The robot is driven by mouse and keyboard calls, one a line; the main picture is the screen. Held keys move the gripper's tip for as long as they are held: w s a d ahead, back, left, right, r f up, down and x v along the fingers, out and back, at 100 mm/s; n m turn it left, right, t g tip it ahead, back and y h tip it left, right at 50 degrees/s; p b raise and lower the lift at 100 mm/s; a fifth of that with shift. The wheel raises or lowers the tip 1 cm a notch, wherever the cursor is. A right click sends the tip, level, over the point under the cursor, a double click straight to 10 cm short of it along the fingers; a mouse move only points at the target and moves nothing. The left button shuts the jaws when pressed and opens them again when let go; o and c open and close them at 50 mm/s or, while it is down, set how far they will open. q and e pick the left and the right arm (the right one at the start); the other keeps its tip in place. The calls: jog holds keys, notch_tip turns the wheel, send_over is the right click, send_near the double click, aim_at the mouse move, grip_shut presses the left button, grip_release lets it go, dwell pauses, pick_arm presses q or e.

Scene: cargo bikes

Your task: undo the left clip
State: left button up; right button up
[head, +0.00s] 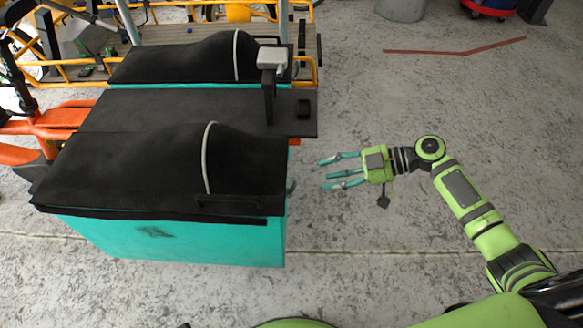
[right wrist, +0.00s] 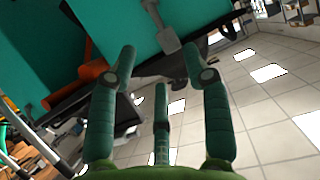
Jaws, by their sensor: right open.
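A pale grey clip (head: 270,59) with a dark strap hanging below it is at the right end of the far black cover. A grey strap with a buckle-like end (right wrist: 168,38) hangs against a teal panel in the right wrist view; I cannot tell whether it is the same clip. My right gripper (head: 333,172) is open and empty, its fingers pointing left at the near teal box's right end, with a gap between. Its spread fingers also show in the right wrist view (right wrist: 161,75). My left gripper is out of view.
The cargo bike carries a near black cover (head: 120,165) over a teal box (head: 190,238), and a flat black panel (head: 170,112) between the covers. Orange frame parts (head: 60,118) are at the left. The concrete floor (head: 370,110) right of the bike is clear.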

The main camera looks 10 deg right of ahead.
jog(key=r+x, duration=0.1)
jog(key=x, duration=0.6)
jog(key=shift+a, duration=0.3)
jog(key=shift+s+r, duration=0.1)
jog(key=shift+c, duration=0.4)
jog(key=c, duration=0.7)
grip_shut()
